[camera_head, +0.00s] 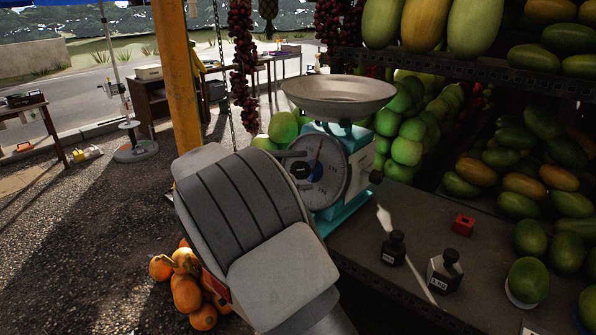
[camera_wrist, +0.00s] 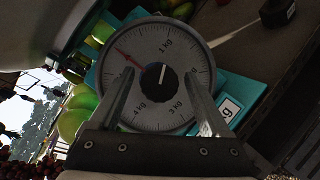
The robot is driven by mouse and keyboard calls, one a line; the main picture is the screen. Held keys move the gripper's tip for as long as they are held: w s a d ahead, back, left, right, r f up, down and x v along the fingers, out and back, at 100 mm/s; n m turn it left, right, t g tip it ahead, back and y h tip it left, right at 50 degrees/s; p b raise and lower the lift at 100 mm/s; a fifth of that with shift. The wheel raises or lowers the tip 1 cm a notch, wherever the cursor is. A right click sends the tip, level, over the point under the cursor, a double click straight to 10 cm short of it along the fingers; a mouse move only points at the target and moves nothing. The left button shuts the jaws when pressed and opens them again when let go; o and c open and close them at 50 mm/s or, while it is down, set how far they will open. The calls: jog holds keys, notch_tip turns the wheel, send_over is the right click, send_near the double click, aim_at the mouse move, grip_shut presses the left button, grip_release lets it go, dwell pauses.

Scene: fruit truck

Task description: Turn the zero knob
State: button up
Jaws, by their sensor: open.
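The scale (camera_head: 343,165) is teal with a round white dial and a metal pan on top. A black knob with a white line (camera_wrist: 160,83) sits at the dial's centre, and it also shows in the head view (camera_head: 300,170). My gripper (camera_wrist: 158,74) is open in front of the dial. Its two fingers stand to the left and right of the knob, with a visible gap on each side. The red needle (camera_wrist: 129,57) points to the upper left in the wrist view. My arm hides part of the scale's left side in the head view.
Two dark weights (camera_head: 444,272) (camera_head: 393,249) and a red block (camera_head: 464,225) stand on the counter to the right. Green fruit surrounds the scale's back; orange fruit (camera_head: 187,292) lies below my arm.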

jog(key=v, duration=1.7)
jog(key=shift+a, duration=0.2)
jog(key=s+d+r+m+g+y, duration=0.1)
jog(key=s+d+m+g+y, duration=0.15)
jog(key=d, duration=0.95)
jog(key=s+d+r+m+g+y, duration=0.1)
jog(key=d+m+g+y, duration=0.2)
jog(key=d, duration=0.9)
jog(key=s+d+f+m+t+y, duration=0.1)
jog(key=s+d+f+m+y, duration=0.1)
jog(key=s, duration=0.5)
jog(key=s+d+f+m+t+y, duration=0.1)
jog(key=s+d+f+m+y, duration=0.1)
jog(key=s, duration=0.5)
jog(key=s+d+f+m+t+y, duration=0.1)
jog(key=s+d+f+m+y, duration=0.1)
jog(key=s+d+m+y, duration=0.2)
jog(key=s, duration=0.3)
jog(key=shift+s, duration=0.2)
